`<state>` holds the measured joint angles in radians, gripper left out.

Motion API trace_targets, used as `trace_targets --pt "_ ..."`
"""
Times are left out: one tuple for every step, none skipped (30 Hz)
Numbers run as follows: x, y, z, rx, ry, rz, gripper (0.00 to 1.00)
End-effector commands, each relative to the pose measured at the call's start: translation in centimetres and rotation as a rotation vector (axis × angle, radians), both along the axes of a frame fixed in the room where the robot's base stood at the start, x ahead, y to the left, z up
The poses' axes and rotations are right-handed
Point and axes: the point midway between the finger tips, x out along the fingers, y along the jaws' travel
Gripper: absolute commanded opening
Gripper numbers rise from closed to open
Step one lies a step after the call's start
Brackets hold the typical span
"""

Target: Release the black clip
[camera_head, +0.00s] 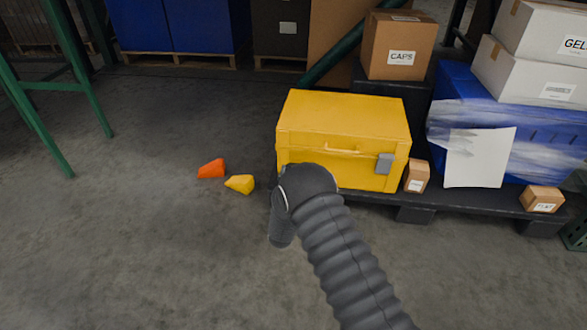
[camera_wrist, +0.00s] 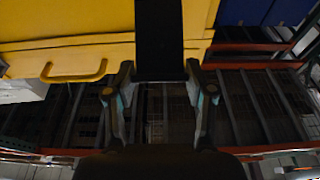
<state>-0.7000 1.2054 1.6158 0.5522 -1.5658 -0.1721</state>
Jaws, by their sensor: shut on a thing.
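The yellow tote (camera_head: 345,120) stands on a dark pallet with its lid down. It has a yellow handle and a grey latch (camera_head: 385,163) at the right of its front. The black clip (camera_wrist: 159,40) shows in the wrist view as a dark upright plate against the yellow tote (camera_wrist: 70,25). My gripper (camera_wrist: 159,76) is shut on the lower end of the clip, one finger on each side. In the head view my arm hides the gripper and the clip at the tote's left front. Whether the clip is still fastened cannot be told.
An orange wedge (camera_head: 211,169) and a yellow wedge (camera_head: 240,184) lie on the floor left of the tote. A small carton (camera_head: 417,176) stands right of it, beside a blue wrapped load (camera_head: 465,130). A green frame (camera_head: 45,95) stands at far left. The left floor is mostly clear.

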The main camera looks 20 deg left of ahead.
Motion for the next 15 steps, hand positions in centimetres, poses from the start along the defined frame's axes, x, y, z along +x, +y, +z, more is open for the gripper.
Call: trace_targets --pt "-0.19 0.03 -0.84 -0.006 0.013 0.004 0.00" --pt "-0.21 0.02 -0.90 -0.006 0.013 0.004 0.00" --pt "-0.24 0.02 -0.98 -0.006 0.012 0.003 0.00" --pt "-0.25 0.02 -1.02 -0.006 0.012 0.003 0.00" --pt "-0.27 0.01 -1.07 -0.006 0.012 0.003 0.00" --pt "-0.29 0.00 -1.12 -0.006 0.012 0.003 0.00" --pt "-0.29 0.00 -1.15 -0.006 0.012 0.003 0.00" --pt "-0.30 0.00 -1.16 -0.006 0.012 0.003 0.00" --pt "-0.30 0.00 -1.18 -0.005 0.011 0.003 0.00" --pt "-0.31 0.00 -1.19 -0.005 0.011 0.003 0.00" --pt "-0.31 0.00 -1.19 -0.005 0.011 0.003 0.00" --pt "-0.31 0.00 -1.19 -0.005 0.011 0.003 0.00" --pt "-0.30 0.00 -1.19 -0.005 0.011 0.003 0.00" --pt "-0.30 -0.01 -1.19 -0.005 0.011 0.003 0.00" --pt "-0.30 -0.01 -1.18 -0.005 0.011 0.003 0.00"
